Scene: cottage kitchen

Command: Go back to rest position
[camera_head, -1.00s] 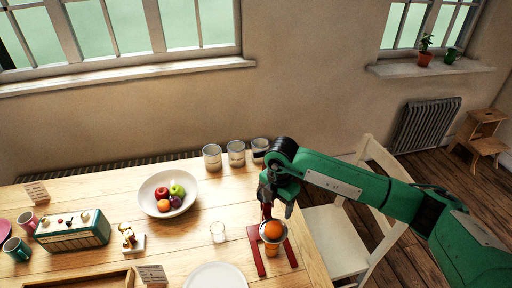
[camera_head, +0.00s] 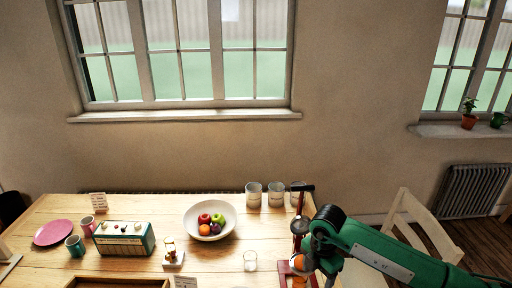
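My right arm comes in from the right, and its gripper (camera_head: 307,260) is at the red press stand (camera_head: 284,270) near the table's right end. An orange (camera_head: 298,265) shows in the stand, beside the gripper and partly hidden by it. The stand has an upright with a black-topped handle (camera_head: 304,188). The fingers are too small and overlapped to tell whether they are open or touching anything. My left gripper is out of view.
A white bowl of fruit (camera_head: 190,222), a small glass (camera_head: 250,261), a green radio (camera_head: 124,239) and several cups share the wooden table. Three canisters (camera_head: 253,194) stand at the back edge. A white chair (camera_head: 412,212) is close behind my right arm.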

